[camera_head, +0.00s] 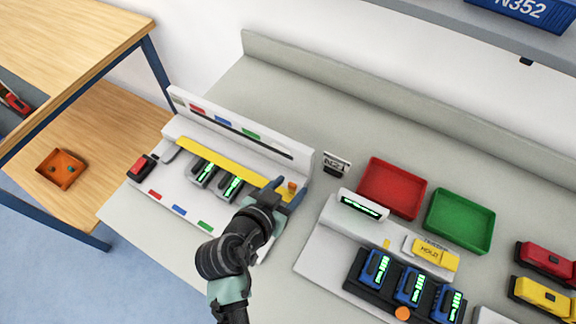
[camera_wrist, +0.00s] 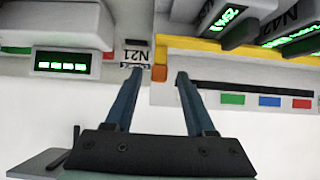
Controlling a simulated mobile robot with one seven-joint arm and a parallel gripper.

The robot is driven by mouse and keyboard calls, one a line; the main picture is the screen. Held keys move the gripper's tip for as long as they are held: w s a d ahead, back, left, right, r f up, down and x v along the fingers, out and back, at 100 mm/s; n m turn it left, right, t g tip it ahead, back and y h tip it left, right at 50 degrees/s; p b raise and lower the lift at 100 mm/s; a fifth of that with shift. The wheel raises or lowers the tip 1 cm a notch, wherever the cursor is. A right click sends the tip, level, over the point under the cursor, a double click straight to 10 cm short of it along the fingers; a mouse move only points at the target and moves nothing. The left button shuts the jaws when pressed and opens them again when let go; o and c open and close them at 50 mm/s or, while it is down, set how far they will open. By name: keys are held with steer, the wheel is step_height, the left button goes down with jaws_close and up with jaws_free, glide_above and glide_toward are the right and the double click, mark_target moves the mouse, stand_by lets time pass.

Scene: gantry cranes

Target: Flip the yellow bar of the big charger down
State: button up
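The big charger (camera_head: 172,187) is the white unit on the left of the bench in the head view. Its yellow bar (camera_head: 215,157) runs along it above the upper ends of two dark devices with green displays. In the wrist view the yellow bar (camera_wrist: 205,45) appears upside down along the top. A small orange piece (camera_head: 292,187) sits by the bar's right end, also visible in the wrist view (camera_wrist: 159,73). My gripper (camera_head: 282,191) is at that end. In the wrist view my gripper (camera_wrist: 158,76) has its fingers apart, with the orange piece showing between the tips; contact cannot be told.
Right of the big charger stands a smaller white charger (camera_head: 318,244) with several blue batteries. Behind it are a red tray (camera_head: 392,187), a green tray (camera_head: 460,220) and a small label stand (camera_head: 337,164). A red device (camera_head: 142,167) lies at the big charger's left end.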

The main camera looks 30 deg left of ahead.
steer(key=b+v, duration=0.1)
steer(key=v, duration=1.2)
steer(key=shift+b, duration=0.3)
